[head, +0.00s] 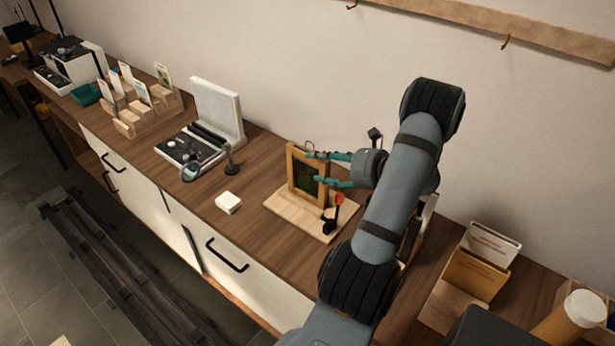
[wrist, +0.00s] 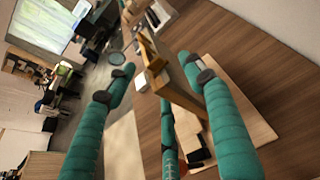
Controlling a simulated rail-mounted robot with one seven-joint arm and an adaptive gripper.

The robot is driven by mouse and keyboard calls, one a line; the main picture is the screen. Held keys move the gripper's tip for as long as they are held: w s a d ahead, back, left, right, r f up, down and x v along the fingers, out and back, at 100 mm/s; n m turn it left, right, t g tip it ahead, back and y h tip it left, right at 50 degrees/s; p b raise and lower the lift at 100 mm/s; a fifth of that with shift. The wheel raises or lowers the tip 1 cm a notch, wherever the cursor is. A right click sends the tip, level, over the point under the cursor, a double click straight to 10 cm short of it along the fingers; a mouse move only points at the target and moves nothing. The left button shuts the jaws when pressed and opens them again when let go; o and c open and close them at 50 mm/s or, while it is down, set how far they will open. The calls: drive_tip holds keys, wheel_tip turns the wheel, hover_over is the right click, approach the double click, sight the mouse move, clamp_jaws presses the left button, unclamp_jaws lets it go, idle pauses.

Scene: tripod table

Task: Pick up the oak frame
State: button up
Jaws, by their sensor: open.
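The oak frame (head: 305,177) stands upright on a pale wooden board in the head view, a dark pane inside its light wood border. My gripper (head: 313,167) has teal fingers and comes from the right, its fingertips at the frame's right side and upper part. In the wrist view the frame (wrist: 172,88) shows edge-on as a slanting wooden bar between the spread fingers of my gripper (wrist: 155,78). The gripper is open. I cannot tell whether any finger touches the frame.
The pale board (head: 286,211) carries a small black stand with an orange-red top (head: 339,198) close in front of the frame. A white block (head: 228,202) lies to the left, near the counter's front edge. A card holder (head: 470,270) stands at right.

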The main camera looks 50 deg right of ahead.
sight(308, 173)
drive_tip(key=p+x, duration=0.1)
drive_tip(key=x, duration=0.5)
drive_tip(key=shift+w+a, duration=0.1)
drive_tip(key=shift+c, duration=0.8)
drive_tip(key=c, duration=1.1)
clamp_jaws()
